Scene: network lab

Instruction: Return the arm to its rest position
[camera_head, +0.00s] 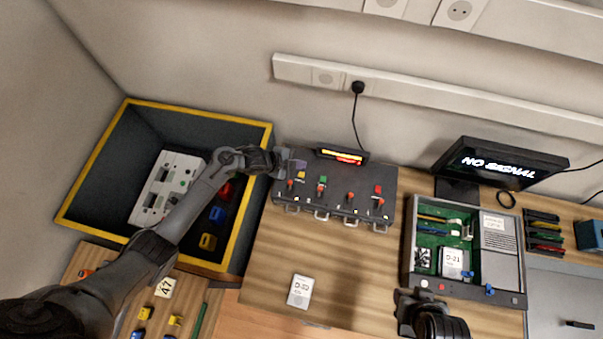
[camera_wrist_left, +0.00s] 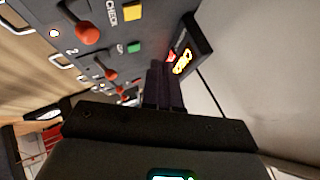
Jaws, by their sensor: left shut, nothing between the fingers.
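My left gripper (camera_head: 293,164) is shut and empty at the upper left edge of the dark switch panel (camera_head: 335,221). My left arm (camera_head: 196,205) stretches from the lower left across the yellow-rimmed bin (camera_head: 90,180). In the left wrist view the shut fingers (camera_wrist_left: 165,85) point along the panel, close to a red-knobbed lever (camera_wrist_left: 90,33) and a green square (camera_wrist_left: 133,47). I cannot tell whether they touch the panel. My right gripper (camera_head: 418,305) shows in part at the lower middle, in front of the open device; its fingers are not clear.
The panel's small lit display (camera_head: 342,155) stands just right of the left gripper. An open device case (camera_head: 411,240) and a "NO SIGNAL" monitor (camera_head: 505,163) stand on the right. A white D-22 card (camera_head: 300,291) lies on otherwise bare wood.

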